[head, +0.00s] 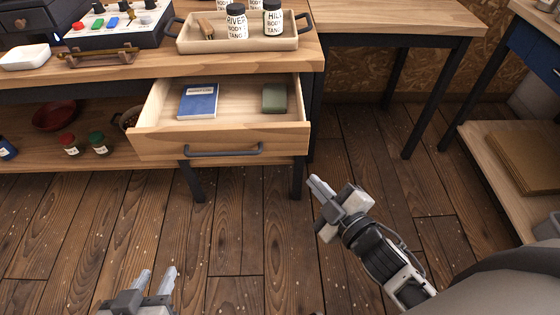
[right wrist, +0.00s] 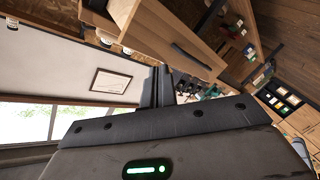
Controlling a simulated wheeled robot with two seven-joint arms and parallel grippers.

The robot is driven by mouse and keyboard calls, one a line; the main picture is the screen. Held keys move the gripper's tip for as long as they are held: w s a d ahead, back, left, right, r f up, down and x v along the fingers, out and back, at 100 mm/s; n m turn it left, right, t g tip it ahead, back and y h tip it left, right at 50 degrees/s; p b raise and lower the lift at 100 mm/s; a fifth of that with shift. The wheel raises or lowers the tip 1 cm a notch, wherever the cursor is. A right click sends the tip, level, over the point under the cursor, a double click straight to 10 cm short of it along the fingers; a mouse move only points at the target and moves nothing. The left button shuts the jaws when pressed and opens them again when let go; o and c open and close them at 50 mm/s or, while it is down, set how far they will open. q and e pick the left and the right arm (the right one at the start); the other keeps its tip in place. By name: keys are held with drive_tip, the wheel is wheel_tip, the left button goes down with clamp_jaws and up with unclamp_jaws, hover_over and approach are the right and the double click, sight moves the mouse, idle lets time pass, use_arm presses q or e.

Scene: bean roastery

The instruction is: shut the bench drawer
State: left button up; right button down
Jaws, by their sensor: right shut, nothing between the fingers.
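The bench drawer (head: 222,141) is pulled out from under the wooden bench, with a dark bar handle (head: 223,151) on its front. A blue book (head: 199,101) and a dark green item (head: 275,98) lie inside it. The drawer front (right wrist: 178,37) also shows in the right wrist view, tilted, beyond the fingers. My right gripper (head: 318,188) is shut and empty, to the right of and nearer than the drawer, not touching it. My left gripper (head: 156,281) is at the bottom edge, its two fingers apart with nothing visible between them, well short of the drawer.
On the bench top stands a tray (head: 240,45) with labelled bottles. A white dish (head: 24,57) and a control panel (head: 117,26) are to its left. The lower shelf (head: 45,155) holds several small jars. Bench legs stand below and right of the drawer. Floor in front is clear.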

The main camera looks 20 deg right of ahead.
drive_tip(key=w+f+n+t+y+b, duration=0.1)
drive_tip(key=f+n+y, duration=0.1)
drive_tip(key=n, duration=0.3)
drive_tip(key=n+g+y+b, duration=0.1)
drive_tip(key=n+y, duration=0.3)
drive_tip(key=n, duration=0.3)
approach(266, 145)
drive_tip(key=a, duration=0.4)
drive_tip(key=shift+w+d+r+b, duration=0.1)
drive_tip(key=shift+w+d+b, duration=0.15)
drive_tip(key=shift+w, duration=1.05)
drive_tip(key=shift+w+d+b, duration=0.1)
drive_tip(key=shift+w+d, duration=0.2)
drive_tip(key=shift+w, duration=0.95)
